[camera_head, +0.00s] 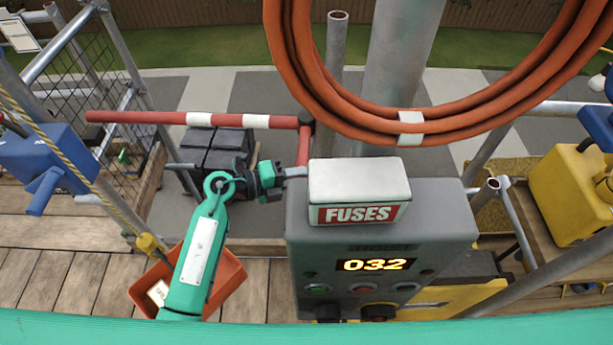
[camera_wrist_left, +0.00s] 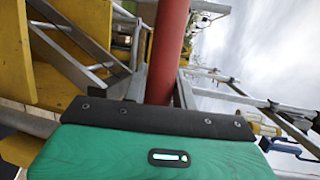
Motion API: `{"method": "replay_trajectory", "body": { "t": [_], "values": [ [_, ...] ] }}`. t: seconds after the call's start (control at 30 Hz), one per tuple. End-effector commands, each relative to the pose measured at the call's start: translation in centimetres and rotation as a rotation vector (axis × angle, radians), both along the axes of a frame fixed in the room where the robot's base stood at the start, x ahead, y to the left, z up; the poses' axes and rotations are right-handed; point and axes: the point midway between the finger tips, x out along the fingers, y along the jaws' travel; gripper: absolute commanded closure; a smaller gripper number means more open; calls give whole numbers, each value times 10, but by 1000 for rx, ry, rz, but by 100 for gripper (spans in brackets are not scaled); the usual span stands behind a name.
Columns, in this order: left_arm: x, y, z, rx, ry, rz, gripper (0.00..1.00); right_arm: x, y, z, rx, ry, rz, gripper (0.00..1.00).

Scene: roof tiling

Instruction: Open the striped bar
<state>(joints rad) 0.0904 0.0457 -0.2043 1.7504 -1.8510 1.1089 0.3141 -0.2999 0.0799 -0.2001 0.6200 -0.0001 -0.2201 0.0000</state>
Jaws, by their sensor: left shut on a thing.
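The striped bar (camera_head: 225,120), red with white bands, runs roughly level across the left half of the head view. At its right end a short red piece comes down toward the grey fuse box. My left gripper (camera_head: 297,171) is at the lower part of this short piece, beside the box, and is shut on it. In the left wrist view the red bar (camera_wrist_left: 168,50) rises straight from behind the gripper's dark edge. The fingertips and exact grip are partly hidden. My right gripper is in neither view.
The grey box (camera_head: 440,235) with a FUSES sign (camera_head: 360,213) and a lit 032 display stands right of my left gripper. An orange hose coil (camera_head: 410,130) hangs above. An orange bin (camera_head: 228,278) sits below my left arm. Scaffold tubes and a yellow case (camera_head: 570,195) stand right.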

Motion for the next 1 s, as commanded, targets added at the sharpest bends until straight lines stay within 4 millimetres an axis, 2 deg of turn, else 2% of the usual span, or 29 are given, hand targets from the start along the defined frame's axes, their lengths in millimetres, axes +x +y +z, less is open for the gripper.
{"method": "replay_trajectory", "body": {
  "t": [0.5, 0.97, 1.0],
  "values": [
    [11, 50, -5, 7, 1, -288, 100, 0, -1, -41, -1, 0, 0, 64],
    [12, 56, -2, 3, 5, -320, 100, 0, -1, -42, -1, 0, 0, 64],
    [11, 56, -2, 3, 5, -320, 65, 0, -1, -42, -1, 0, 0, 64]
  ]
}}
